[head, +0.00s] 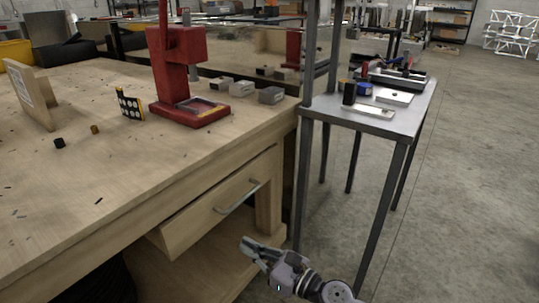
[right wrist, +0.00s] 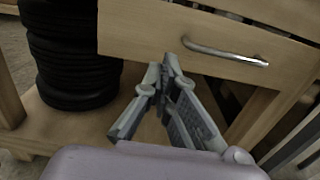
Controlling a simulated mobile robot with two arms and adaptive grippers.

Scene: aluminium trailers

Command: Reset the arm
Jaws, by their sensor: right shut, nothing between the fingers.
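My right gripper (head: 252,250) is in the lower middle of the head view, in front of the wooden workbench and below its drawer handle. It also shows in the right wrist view (right wrist: 168,72), with its fingertips together and nothing between them. The drawer (head: 215,205) has a metal handle (head: 238,197) and stands slightly out from the bench. In the right wrist view the handle (right wrist: 225,52) is beyond the fingertips to the right, apart from them. My left gripper is not in view.
The wooden workbench (head: 100,190) carries a red press (head: 180,75) and several small blocks. A grey metal side table (head: 380,118) with tools stands to the right. Black tires (right wrist: 70,50) are stacked on the bench's lower shelf. The concrete floor at right is clear.

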